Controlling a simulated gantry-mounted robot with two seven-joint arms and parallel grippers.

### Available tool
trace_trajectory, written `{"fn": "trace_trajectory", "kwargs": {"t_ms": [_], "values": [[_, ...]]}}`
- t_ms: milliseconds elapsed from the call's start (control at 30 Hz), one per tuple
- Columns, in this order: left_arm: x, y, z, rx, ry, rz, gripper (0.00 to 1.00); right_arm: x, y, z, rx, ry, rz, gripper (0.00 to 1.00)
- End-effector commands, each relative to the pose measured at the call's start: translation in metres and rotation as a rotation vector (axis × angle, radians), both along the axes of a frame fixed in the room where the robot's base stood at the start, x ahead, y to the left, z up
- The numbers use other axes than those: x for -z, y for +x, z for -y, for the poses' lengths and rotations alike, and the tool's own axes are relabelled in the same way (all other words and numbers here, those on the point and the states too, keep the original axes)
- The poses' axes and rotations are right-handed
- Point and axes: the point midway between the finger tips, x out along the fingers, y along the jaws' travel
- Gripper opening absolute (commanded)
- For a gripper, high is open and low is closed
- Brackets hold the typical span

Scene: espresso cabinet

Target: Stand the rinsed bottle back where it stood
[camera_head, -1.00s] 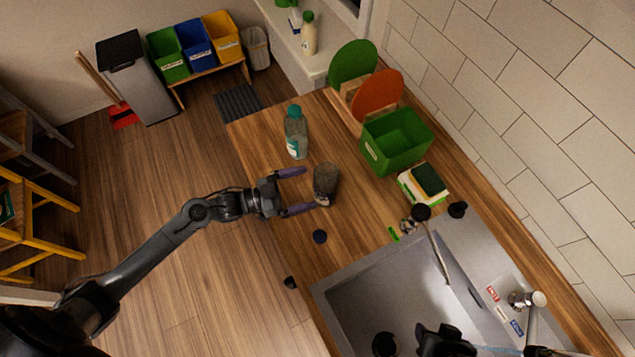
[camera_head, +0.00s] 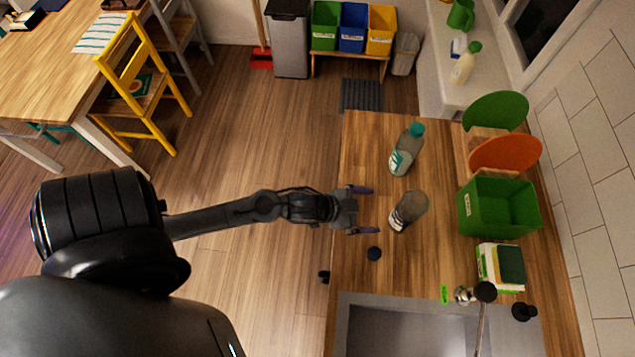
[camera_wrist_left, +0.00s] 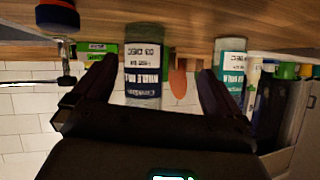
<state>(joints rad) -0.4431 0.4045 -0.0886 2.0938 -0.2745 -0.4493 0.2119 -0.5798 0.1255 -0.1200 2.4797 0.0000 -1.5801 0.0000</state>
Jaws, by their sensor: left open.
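A clear grey bottle without a cap (camera_head: 414,203) stands upright on the wooden counter (camera_head: 362,141), its white and dark label facing my left gripper. The same grey bottle shows upside down between the fingers in the left wrist view (camera_wrist_left: 143,78), farther out than the fingertips. My left gripper (camera_head: 366,210) is open and empty, left of this bottle and apart from it. A second bottle with a teal cap (camera_head: 407,150) stands behind it. A dark round cap (camera_head: 374,253) lies on the counter in front of the grey bottle. My right gripper is out of view.
A green bin (camera_head: 497,207) and a sponge on a stack (camera_head: 510,265) stand to the right. The orange disc (camera_head: 506,153) and green disc (camera_head: 496,111) stand behind. The sink (camera_head: 400,330) is at the front. Counter between grey bottle and green bin is clear.

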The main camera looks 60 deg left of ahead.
Motion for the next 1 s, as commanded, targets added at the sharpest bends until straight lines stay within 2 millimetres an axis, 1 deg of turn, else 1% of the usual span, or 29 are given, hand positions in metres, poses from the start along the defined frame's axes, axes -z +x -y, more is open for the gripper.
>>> {"fn": "trace_trajectory", "kwargs": {"t_ms": [100,167,200,400,500,600,700,1000], "values": [[-0.001,-0.026,-0.003,-0.133,0.073,-0.175,1.00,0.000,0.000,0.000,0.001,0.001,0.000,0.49],[-0.002,-0.042,-0.006,-0.186,0.101,-0.269,1.00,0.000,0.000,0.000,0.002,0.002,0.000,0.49],[-0.003,-0.055,-0.007,-0.216,0.115,-0.332,1.00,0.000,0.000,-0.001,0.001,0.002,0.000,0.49],[-0.012,-0.110,-0.010,-0.304,0.142,-0.597,1.00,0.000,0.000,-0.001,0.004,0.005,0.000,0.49],[-0.016,-0.129,-0.009,-0.320,0.143,-0.683,1.00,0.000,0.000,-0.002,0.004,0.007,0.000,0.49],[-0.019,-0.141,-0.009,-0.327,0.142,-0.734,1.00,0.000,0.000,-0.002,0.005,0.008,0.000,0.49],[-0.020,-0.146,-0.009,-0.329,0.143,-0.754,1.00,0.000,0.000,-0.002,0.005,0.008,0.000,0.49],[-0.021,-0.146,-0.009,-0.329,0.144,-0.757,1.00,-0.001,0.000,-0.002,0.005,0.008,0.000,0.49]]}}
